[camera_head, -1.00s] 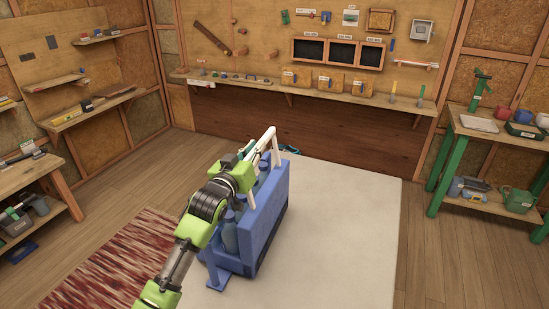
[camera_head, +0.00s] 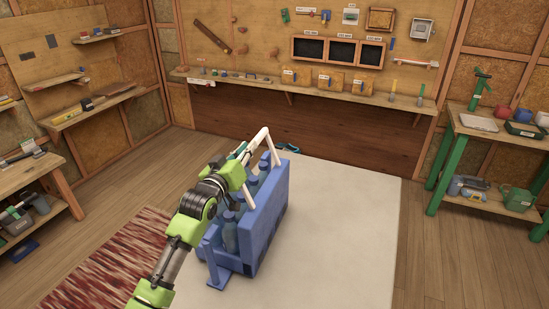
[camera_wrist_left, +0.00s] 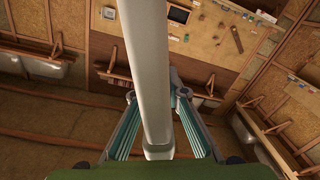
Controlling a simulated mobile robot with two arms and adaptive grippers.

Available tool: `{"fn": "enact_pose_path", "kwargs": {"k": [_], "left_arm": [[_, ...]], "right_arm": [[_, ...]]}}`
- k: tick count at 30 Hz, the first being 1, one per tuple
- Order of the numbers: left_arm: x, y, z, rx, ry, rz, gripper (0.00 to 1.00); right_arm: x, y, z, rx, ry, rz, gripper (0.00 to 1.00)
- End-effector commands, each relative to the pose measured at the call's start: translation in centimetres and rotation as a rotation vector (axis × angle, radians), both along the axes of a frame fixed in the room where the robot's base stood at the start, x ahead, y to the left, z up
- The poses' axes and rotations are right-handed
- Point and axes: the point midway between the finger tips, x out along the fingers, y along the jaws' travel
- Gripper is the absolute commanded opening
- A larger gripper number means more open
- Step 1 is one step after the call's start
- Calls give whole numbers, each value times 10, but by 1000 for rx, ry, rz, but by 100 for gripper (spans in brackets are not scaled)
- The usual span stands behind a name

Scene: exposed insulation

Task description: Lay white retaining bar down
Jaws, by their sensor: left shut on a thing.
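The white retaining bar (camera_head: 252,142) is a pale frame with bent legs above the blue rack (camera_head: 265,222) in the head view. One leg reaches down at the rack's far end, and the near part slants to my left gripper (camera_head: 238,156). That gripper is shut on the bar, over the rack's left side. In the left wrist view the bar (camera_wrist_left: 146,60) runs between the two fingers (camera_wrist_left: 156,98). Blue bottles (camera_head: 231,236) stand in the rack, partly hidden by my arm. My right gripper is not in view.
The rack stands on a pale mat (camera_head: 345,230) with free room to its right. A red rug (camera_head: 105,262) lies at the left. A long wall shelf (camera_head: 320,90) is behind, and a green-legged table (camera_head: 500,135) is at the right.

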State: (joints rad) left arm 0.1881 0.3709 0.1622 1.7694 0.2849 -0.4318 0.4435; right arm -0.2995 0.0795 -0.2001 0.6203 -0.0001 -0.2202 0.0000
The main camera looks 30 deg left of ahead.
Motion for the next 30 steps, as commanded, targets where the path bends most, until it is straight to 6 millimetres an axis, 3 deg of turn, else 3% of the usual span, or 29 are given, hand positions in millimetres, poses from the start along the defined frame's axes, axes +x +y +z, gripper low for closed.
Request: {"fn": "enact_pose_path", "kwargs": {"k": [30], "left_arm": [[-3,27,-17,-206,-18,0,0]], "right_arm": [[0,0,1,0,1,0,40]]}}
